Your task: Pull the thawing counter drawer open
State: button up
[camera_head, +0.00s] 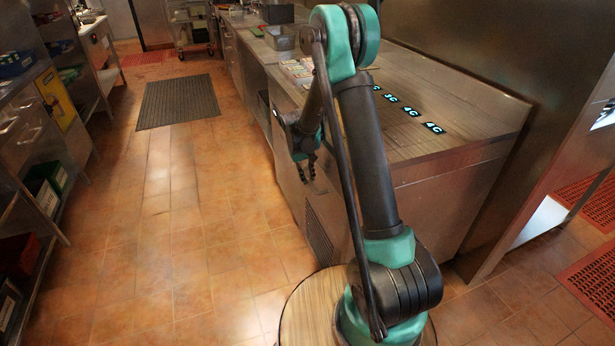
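The steel counter (430,187) runs along the right of the aisle, with lit labels on its top. Its long front faces the aisle, seen at a steep angle. A vent grille (320,238) is low on that front. I cannot clearly make out the thawing drawer or its handle; my arm and gripper cover part of the front. My gripper (307,170) points down beside the counter front, below the top's edge. Its two dark fingers look apart, with nothing seen between them. Whether it touches the front, I cannot tell.
The tiled aisle (190,235) left of the counter is mostly clear, with a dark floor mat (178,101) further back. Shelving (40,150) with bins lines the left side. A wheeled cart (193,30) stands at the back. Red mats (590,200) lie at right.

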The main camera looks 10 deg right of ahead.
grip_shut()
jog(key=s+a, duration=0.3)
jog(key=a, duration=0.8)
jog(key=s+a, duration=0.3)
jog(key=a, duration=0.9)
jog(key=s+a, duration=0.3)
jog(key=a, duration=0.9)
jog(key=shift+s+a, duration=0.25)
jog(key=o, duration=0.6)
grip_release()
jog(key=shift+c, duration=0.2)
